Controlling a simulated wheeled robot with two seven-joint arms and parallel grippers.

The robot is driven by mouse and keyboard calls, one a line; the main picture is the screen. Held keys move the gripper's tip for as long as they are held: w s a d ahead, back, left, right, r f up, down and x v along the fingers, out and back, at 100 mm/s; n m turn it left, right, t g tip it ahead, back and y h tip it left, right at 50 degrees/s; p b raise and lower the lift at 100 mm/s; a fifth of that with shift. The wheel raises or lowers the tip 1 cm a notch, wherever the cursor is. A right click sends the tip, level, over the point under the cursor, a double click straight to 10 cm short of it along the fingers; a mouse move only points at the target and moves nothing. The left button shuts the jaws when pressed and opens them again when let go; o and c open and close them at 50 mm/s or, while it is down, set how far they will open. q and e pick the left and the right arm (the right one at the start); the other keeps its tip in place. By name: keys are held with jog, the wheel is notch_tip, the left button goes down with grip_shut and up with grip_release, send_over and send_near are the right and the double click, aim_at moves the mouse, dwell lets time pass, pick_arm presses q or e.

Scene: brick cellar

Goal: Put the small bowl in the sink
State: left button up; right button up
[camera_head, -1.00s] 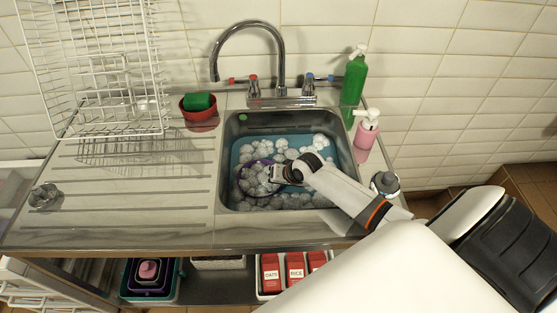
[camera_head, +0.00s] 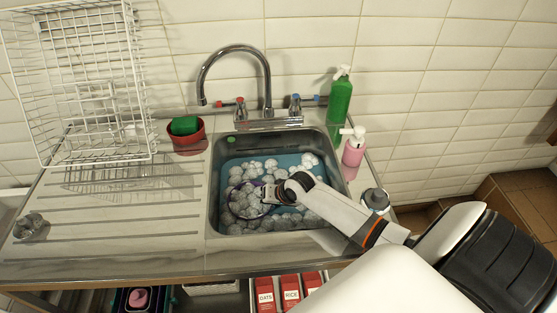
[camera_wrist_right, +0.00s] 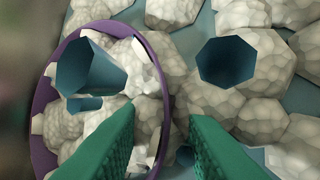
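The small purple bowl (camera_head: 229,189) sits in the left part of the sink (camera_head: 217,185), among grey-white foam lumps over blue water. Foam shows inside its rim, and its underside is hidden. In the right wrist view the bowl (camera_wrist_right: 37,125) fills the left half. My right gripper (camera_head: 270,192) is at the bowl's right rim. In the wrist view its green fingers (camera_wrist_right: 162,112) are apart, with the rim passing between them: one finger over the bowl's inside, one outside. Contact with the rim cannot be told. My left gripper is not in view.
A tap (camera_head: 266,75) arches behind the sink. A red dish with a green sponge (camera_head: 184,125) stands left of it. A green bottle (camera_head: 341,98) and a pink dispenser (camera_head: 354,148) stand right. A wire rack (camera_head: 95,150) stands on the left drainer, whose front is mostly clear.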

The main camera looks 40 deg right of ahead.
jog(key=v, duration=1)
jog(key=shift+s+r+p, duration=0.2)
jog(key=shift+p, duration=0.1)
